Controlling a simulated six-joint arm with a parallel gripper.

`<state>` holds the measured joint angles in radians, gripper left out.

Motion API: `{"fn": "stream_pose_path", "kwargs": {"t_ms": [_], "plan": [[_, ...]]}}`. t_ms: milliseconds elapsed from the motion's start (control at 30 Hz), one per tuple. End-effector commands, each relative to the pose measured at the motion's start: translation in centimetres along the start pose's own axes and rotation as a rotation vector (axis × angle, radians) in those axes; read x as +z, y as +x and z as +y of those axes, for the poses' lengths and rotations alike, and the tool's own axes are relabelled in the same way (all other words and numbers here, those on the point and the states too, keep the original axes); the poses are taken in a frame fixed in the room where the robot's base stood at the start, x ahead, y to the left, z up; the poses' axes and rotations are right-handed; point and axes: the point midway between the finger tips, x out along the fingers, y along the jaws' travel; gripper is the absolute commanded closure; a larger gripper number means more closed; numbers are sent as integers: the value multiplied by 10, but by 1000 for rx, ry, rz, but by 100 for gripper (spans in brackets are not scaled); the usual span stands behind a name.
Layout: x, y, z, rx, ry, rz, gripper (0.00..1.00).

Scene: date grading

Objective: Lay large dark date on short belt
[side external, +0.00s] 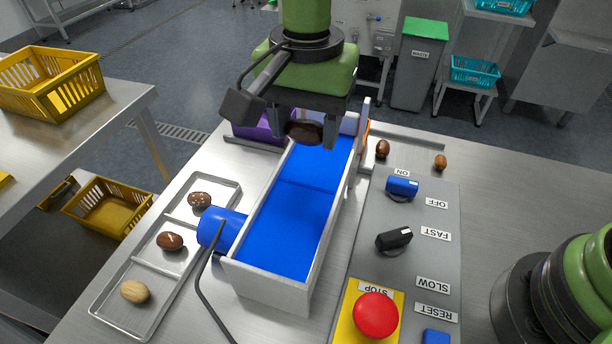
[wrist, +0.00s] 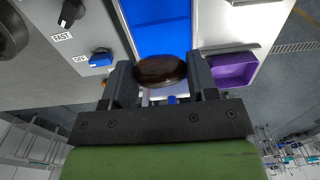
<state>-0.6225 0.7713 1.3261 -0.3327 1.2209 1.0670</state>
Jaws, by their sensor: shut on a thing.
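The large dark date (side external: 305,132) is held between the fingers of my gripper (side external: 306,128), above the far end of the short belt. In the wrist view the dark, glossy date (wrist: 160,70) lies crosswise between the two fingers of my gripper (wrist: 161,80). The short blue belt (side external: 291,222) runs between pale side walls and shows bare. In the wrist view the belt (wrist: 160,38) lies beyond the date. The gap between date and belt is hard to judge.
A metal tray (side external: 149,264) at left holds several dates. A purple bin (side external: 257,131) stands at the belt's far end. Two brown dates (side external: 382,149) lie at right. A control panel (side external: 419,262) with knobs and a red stop button (side external: 376,315) lies right of the belt.

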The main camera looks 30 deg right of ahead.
Motion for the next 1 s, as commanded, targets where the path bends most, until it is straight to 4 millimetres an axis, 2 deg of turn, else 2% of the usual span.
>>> {"fn": "stream_pose_path", "kwargs": {"t_ms": [33,133,500,933,967,1000], "plan": [[0,12,2,7,1,-2,58],[0,30,1,6,2,-2,58],[0,76,1,2,1,-1,58],[0,84,1,-1,2,-1,58],[0,84,0,-1,2,-1,44],[0,84,0,-2,2,0,36]]}}
